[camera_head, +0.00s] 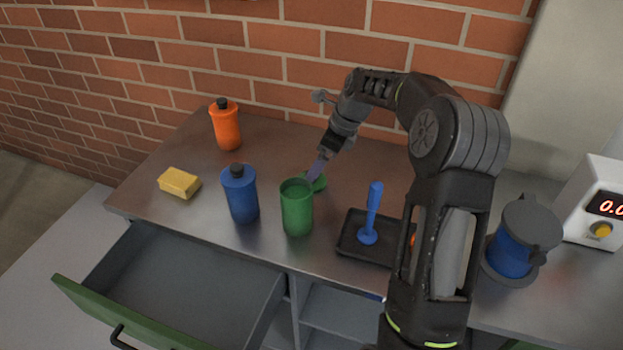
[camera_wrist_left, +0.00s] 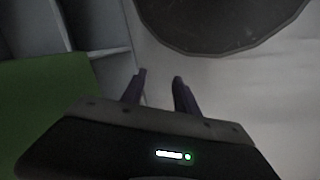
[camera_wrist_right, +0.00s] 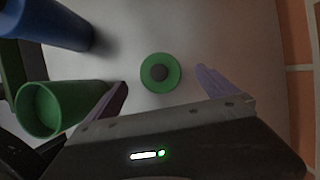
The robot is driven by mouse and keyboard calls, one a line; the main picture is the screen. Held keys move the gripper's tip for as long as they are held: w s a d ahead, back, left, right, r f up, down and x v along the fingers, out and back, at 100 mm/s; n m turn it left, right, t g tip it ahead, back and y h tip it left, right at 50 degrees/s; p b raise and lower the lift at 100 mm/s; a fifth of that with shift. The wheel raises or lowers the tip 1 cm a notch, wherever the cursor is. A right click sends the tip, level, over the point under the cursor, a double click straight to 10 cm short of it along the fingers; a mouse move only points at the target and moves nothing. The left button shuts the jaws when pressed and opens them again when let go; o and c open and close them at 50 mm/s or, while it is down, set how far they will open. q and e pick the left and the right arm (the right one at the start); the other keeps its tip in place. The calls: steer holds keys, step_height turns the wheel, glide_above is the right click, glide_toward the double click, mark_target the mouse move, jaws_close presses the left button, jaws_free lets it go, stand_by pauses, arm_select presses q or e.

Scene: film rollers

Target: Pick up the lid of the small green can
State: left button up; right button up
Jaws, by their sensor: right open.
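The small green can (camera_head: 297,210) stands open on the counter and also shows at the left of the right wrist view (camera_wrist_right: 62,105). Its round green lid (camera_head: 319,184) lies flat behind it; in the right wrist view the lid (camera_wrist_right: 161,84) shows a dark central knob. My right gripper (camera_head: 315,172) is open above the lid, partly covering it in the head view. In the right wrist view its fingers (camera_wrist_right: 161,78) are spread on either side of the lid, apart from it. My left gripper (camera_wrist_left: 160,76) has a gap between its fingers and holds nothing; it is outside the head view.
A blue bottle (camera_head: 240,195) stands left of the can, with an orange bottle (camera_head: 226,126) and yellow sponge (camera_head: 179,182) farther left. A black tray (camera_head: 352,246) with a blue tool (camera_head: 373,212) is to the right. A drawer (camera_head: 190,290) is open in front.

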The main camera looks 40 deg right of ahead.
steer(key=shift+x, duration=2.6)
steer(key=c, duration=1.3)
steer(key=shift+c, duration=0.2)
steer(key=shift+r, duration=0.1)
